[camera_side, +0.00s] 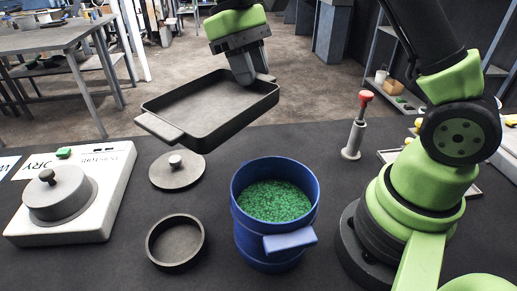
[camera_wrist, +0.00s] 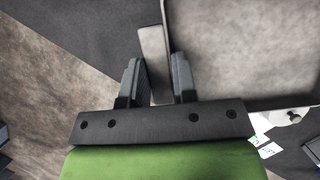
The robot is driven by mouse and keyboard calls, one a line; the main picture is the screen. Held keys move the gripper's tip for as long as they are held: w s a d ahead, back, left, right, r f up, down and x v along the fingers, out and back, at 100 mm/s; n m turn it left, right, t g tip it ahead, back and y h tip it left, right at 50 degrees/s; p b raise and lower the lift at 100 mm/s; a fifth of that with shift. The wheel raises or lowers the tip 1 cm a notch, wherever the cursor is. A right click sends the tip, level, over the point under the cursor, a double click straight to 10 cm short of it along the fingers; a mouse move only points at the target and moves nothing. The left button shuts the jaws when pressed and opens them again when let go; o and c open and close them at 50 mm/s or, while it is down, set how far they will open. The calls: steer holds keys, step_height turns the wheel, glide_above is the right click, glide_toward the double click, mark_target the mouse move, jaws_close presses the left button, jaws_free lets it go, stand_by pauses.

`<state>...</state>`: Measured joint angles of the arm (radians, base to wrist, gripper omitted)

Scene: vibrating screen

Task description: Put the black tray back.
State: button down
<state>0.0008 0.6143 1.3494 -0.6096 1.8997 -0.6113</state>
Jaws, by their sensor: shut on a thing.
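The black tray (camera_side: 208,107) is in the air above the far edge of the table in the side view. It is roughly level and looks empty. My gripper (camera_side: 248,80) is shut on the tray's handle at its far right side. In the wrist view, the two fingers (camera_wrist: 157,85) stand on either side of the handle, and part of the tray (camera_wrist: 240,40) fills the upper right. A second handle (camera_side: 158,127) sticks out at the tray's near left. The end of the gripped handle is partly hidden by the fingers.
A blue container (camera_side: 245,220) of green granules stands front centre. A white machine (camera_side: 105,190) with a dark lidded pot is at left. A round lid (camera_side: 177,170) and a dark ring (camera_side: 153,243) lie between them. A red-topped post (camera_side: 354,135) stands at right.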

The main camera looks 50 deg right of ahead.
step_height(320, 180, up, 3)
steer(key=shift+f, duration=0.2)
steer(key=s+d+m+y, duration=0.25)
steer(key=d+m, duration=0.25)
steer(key=d, duration=1.2)
steer(key=shift+n+h, duration=0.3)
steer(key=shift+h, duration=0.05)
steer(key=f, duration=2)
steer(key=shift+s+a+f, duration=0.1)
steer(key=shift+a+f, duration=0.15)
steer(key=shift+f, duration=2.2)
steer(key=c, duration=0.9)
jaws_free()
steer(key=shift+f, duration=0.1)
